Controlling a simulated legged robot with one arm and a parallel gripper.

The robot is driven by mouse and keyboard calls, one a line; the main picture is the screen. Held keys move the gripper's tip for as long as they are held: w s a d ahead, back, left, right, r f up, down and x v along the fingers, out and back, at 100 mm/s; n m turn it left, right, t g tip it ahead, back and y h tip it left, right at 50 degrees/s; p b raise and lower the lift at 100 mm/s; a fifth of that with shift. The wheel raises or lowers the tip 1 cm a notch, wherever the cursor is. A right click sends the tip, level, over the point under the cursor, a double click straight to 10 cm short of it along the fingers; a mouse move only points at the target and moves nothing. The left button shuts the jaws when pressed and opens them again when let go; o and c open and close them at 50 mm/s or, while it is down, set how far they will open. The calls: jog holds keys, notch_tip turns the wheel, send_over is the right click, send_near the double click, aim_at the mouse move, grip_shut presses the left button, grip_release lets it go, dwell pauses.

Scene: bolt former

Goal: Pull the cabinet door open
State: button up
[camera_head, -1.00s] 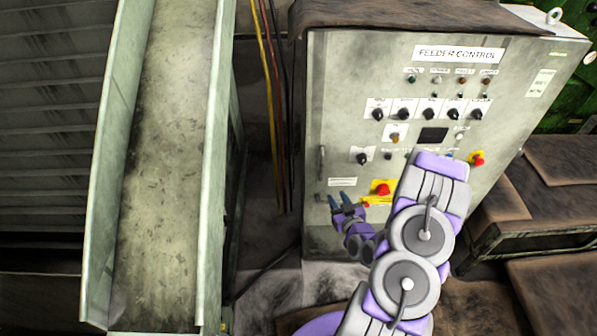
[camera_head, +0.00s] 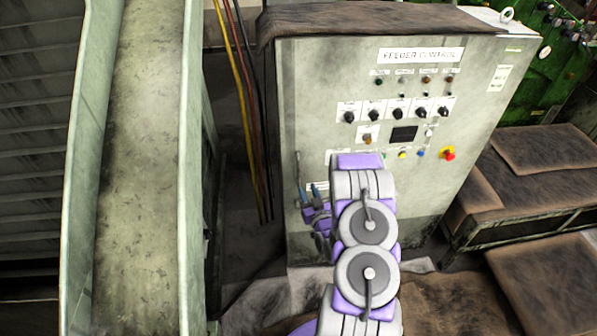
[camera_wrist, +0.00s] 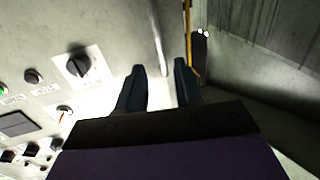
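The grey cabinet, labelled FEEDER CONTROL, has its front door (camera_head: 350,75) flat in the cabinet front and looking closed. A thin upright metal handle (camera_head: 297,165) is at the door's left edge. My gripper (camera_head: 308,188) is at the handle's lower part, with its dark fingers pointing up toward it. In the wrist view my gripper (camera_wrist: 159,66) is open, with a clear gap between the fingers. The handle (camera_wrist: 157,40) lies in line with that gap, its lower end close to the fingertips. I cannot tell whether a finger touches it. My arm hides the door's lower middle.
Knobs (camera_head: 398,113) and a red emergency button (camera_head: 448,153) stand out from the door. Cables (camera_head: 240,90) hang left of the cabinet, beside a pale metal chute (camera_head: 140,160). Brown-topped benches (camera_head: 540,160) stand at the right.

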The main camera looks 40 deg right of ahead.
aim_at(299, 173)
jog(key=b+x, duration=0.1)
jog(key=x, duration=0.8)
jog(key=shift+w+d+f, duration=0.1)
jog(key=shift+w, duration=0.05)
jog(key=shift+w+d, duration=0.15)
jog(key=shift+w, duration=0.35)
jog(key=shift+c, duration=0.4)
grip_shut()
